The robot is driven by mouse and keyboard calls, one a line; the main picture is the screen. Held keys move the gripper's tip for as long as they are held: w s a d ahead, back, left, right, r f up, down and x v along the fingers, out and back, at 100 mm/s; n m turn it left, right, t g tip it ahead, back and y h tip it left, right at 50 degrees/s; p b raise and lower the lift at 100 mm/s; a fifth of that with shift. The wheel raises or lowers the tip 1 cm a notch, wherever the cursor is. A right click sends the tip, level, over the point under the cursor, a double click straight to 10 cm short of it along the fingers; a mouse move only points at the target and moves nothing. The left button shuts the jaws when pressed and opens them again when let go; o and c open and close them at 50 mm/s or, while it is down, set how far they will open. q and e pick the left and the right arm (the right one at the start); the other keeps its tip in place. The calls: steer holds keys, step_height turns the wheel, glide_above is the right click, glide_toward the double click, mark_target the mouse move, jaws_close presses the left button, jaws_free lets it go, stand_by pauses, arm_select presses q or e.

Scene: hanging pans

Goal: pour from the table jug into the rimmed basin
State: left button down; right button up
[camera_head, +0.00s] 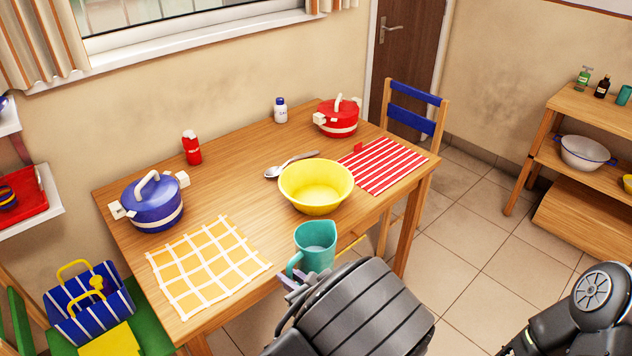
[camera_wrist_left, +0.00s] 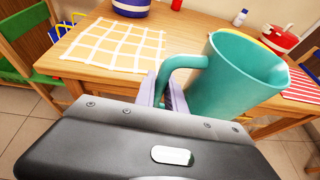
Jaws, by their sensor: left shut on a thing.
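The teal jug (camera_head: 318,246) is held nearly upright at the front edge of the table, with a pale surface inside it. My left gripper (camera_head: 294,281) is shut on the jug's handle. In the left wrist view the gripper fingers (camera_wrist_left: 165,92) close around the handle, and the jug (camera_wrist_left: 232,82) fills the right side. A yellow bowl (camera_head: 316,188) stands on the table just behind the jug. A pale basin with a blue rim (camera_head: 585,152) stands on the shelf unit at the right, away from the gripper. My right gripper is not in view.
The wooden table (camera_head: 235,185) also bears a blue pot (camera_head: 152,204), a red pot (camera_head: 336,119), a spoon (camera_head: 291,164), a red bottle (camera_head: 191,148), a yellow checked mat (camera_head: 207,267) and a red striped mat (camera_head: 384,166). A chair (camera_head: 412,108) stands behind. Tiled floor lies open before the shelf.

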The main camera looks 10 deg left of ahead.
arm_select(q)
steer(key=w+a+r+b, duration=0.1)
steer(key=w+a+r, duration=0.4)
steer(key=w, duration=0.2)
steer(key=w+a+r+n+g+y+b, duration=0.1)
steer(key=w+a+r, duration=0.4)
steer(key=w+a, duration=0.1)
steer(key=shift+w+a+r+n+g, duration=0.2)
steer(key=shift+w+n+g, duration=0.1)
steer(key=shift+w, duration=0.4)
